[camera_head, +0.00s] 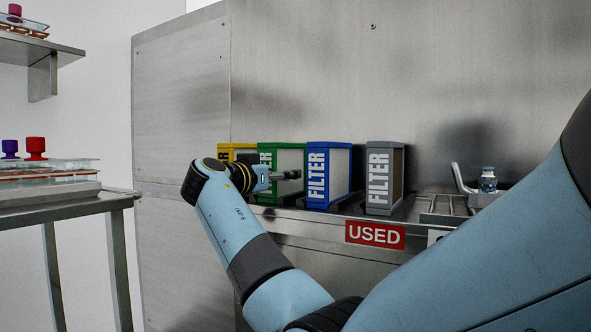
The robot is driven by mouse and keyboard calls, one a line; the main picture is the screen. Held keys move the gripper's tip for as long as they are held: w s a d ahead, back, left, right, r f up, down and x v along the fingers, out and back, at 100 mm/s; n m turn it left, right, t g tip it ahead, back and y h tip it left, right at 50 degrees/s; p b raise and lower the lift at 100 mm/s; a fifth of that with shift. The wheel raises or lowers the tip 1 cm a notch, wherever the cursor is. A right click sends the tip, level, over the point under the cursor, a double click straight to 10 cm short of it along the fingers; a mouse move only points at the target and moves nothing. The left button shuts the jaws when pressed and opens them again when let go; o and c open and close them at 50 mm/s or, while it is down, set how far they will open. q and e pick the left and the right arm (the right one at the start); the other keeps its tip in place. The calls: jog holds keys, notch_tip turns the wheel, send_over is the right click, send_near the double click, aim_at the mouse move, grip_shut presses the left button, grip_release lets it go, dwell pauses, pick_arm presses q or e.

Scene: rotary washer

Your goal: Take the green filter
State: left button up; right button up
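The green filter (294,157) is an upright box with a green frame and a pale side panel, standing in a row on a metal ledge. It is between a yellow filter and a blue one. My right gripper (293,175) is in front of it, pointing right across its side panel and hiding part of its front lettering. I cannot tell whether the fingers touch the filter or are open or shut. The arm behind this gripper reaches in from the right and bends at the bottom. My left gripper is not in view.
A yellow filter (228,150), a blue filter (318,172) and a grey filter (379,180) share the ledge. A red "USED" label (375,234) is on the ledge front. A small vial (488,180) stands right. A metal table (75,203) is at left.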

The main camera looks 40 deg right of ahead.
jog(key=shift+w+d, duration=0.1)
jog(key=shift+c, duration=0.4)
jog(key=c, duration=1.3)
jog(key=shift+r, duration=0.1)
jog(key=shift+c, duration=0.2)
